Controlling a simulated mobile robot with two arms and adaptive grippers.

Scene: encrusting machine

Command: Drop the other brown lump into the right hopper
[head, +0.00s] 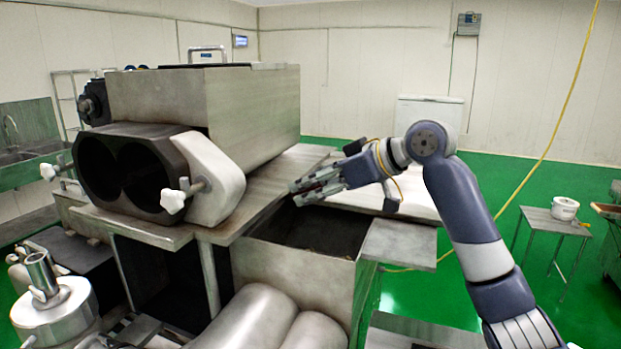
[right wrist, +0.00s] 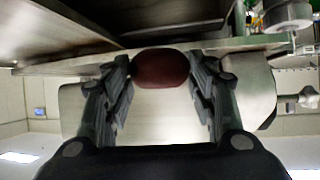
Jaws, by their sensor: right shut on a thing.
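My right gripper (head: 302,187) reaches in from the right in the head view, its fingers pointing left above the open-topped metal box. In the right wrist view the right gripper (right wrist: 161,85) is shut on a brown lump (right wrist: 160,68), dark reddish and rounded, held between the two fingertips. The lump cannot be made out in the head view. The metal box (head: 285,262) has a dark inside whose bottom is hard to see. I cannot tell for sure whether this box is the right hopper. My left gripper is not in view.
The steel machine body (head: 190,98) with two dark round openings stands at the left. A steel plate (head: 265,205) runs beside the fingers. Rounded metal rollers (head: 265,318) lie at the front. A small table (head: 550,220) with a white pot (head: 565,209) stands at the right on green floor.

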